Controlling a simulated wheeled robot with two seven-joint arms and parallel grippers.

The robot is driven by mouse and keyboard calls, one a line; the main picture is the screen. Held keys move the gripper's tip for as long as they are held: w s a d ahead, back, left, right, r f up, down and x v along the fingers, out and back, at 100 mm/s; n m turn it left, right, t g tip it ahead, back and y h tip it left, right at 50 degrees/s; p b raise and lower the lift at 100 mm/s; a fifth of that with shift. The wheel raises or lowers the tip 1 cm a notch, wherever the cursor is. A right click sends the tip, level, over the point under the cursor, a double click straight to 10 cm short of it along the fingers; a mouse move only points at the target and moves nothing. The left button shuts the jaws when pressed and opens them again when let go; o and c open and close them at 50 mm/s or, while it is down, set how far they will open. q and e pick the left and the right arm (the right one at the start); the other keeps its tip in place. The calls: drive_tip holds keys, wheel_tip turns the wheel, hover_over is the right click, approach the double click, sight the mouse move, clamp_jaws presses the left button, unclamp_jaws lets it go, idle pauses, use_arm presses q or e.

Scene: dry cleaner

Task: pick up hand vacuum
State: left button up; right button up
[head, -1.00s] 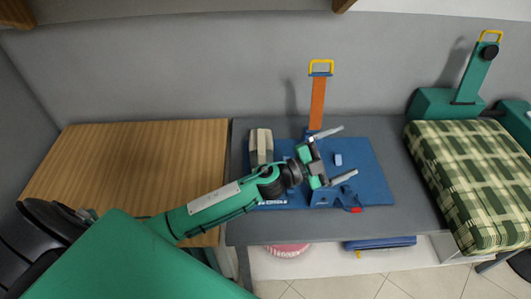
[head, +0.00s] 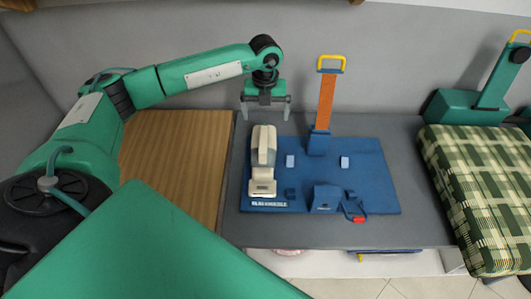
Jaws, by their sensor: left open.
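The hand vacuum (head: 263,165), beige with a grey part, lies lengthwise on the left part of the blue base (head: 375,190) on the grey table. My left gripper (head: 265,114) is at the table's back, just beyond the far end of the vacuum. It points down with its two grey fingers spread apart and nothing between them. It looks apart from the vacuum, though its exact height is hard to tell. My right gripper is not in view.
An orange post with a yellow handle (head: 330,95) stands on the base, right of my gripper. A small blue block and clamp with a red tip (head: 356,218) sit at its front. A wooden surface (head: 185,150) is left; a plaid green cushion (head: 480,190) is right.

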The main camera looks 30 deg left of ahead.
sight(264, 136)
use_arm(q)
wheel_tip(264, 136, down, 8)
drive_tip(key=shift+r+p, duration=0.1)
drive_tip(key=shift+p, duration=1)
drive_tip(key=shift+s+a+f+p, duration=0.1)
drive_tip(key=shift+s+f+p, duration=0.05)
drive_tip(key=shift+f+p, duration=0.25)
wheel_tip(264, 136, down, 4)
drive_tip(key=shift+s+a+f+p, duration=0.1)
drive_tip(key=shift+a+f+p, duration=0.05)
drive_tip(key=shift+p, duration=0.9)
drive_tip(key=shift+f, duration=0.25)
drive_tip(key=c, duration=2)
drive_tip(key=shift+r, duration=0.1)
drive_tip(key=shift+c, duration=0.6)
drive_tip(key=shift+r, duration=0.1)
